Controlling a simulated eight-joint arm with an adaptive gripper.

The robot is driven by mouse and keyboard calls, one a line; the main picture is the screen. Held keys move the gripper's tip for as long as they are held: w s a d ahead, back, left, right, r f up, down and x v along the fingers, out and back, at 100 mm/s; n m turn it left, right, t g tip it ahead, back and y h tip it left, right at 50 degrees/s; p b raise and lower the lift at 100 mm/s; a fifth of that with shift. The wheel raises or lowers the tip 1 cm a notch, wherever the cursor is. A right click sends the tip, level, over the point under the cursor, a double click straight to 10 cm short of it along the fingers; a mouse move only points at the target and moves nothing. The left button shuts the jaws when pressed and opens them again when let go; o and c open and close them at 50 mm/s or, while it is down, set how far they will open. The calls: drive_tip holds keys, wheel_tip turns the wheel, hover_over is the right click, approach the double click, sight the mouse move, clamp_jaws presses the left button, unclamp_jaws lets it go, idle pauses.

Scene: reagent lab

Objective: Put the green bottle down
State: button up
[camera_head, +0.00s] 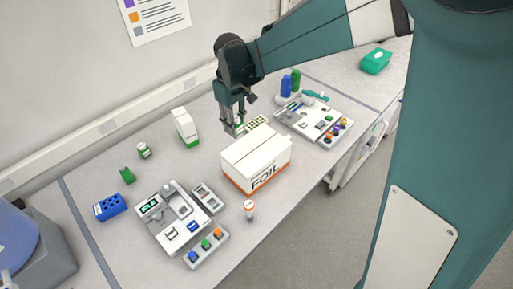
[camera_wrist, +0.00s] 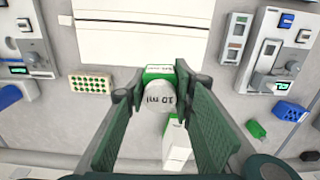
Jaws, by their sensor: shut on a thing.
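The green bottle (camera_wrist: 158,70) has a white cap marked 10 ml and shows between my fingers in the wrist view. My gripper (camera_wrist: 160,92) is shut on it, with one finger on each side. In the head view my gripper (camera_head: 236,127) points down just behind the white FOIL box (camera_head: 255,160), and its fingers mostly hide the bottle. I cannot tell whether the bottle's base touches the bench.
A white carton (camera_head: 185,128) stands left of my gripper, and a dotted tube rack (camera_head: 256,123) lies close on its right. A small green-and-white bottle (camera_head: 144,150), a green item (camera_head: 127,175) and a blue rack (camera_head: 109,207) stand farther left. Instruments occupy both sides.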

wheel_tip(320, 180, up, 4)
hover_over(257, 148)
drive_tip(key=shift+w+a, duration=0.1)
drive_tip(key=shift+f, duration=0.1)
drive_tip(key=shift+f, duration=2.85)
drive_tip(key=shift+f, duration=2.1)
drive_tip(key=shift+f, duration=0.15)
drive_tip(key=o, duration=0.9)
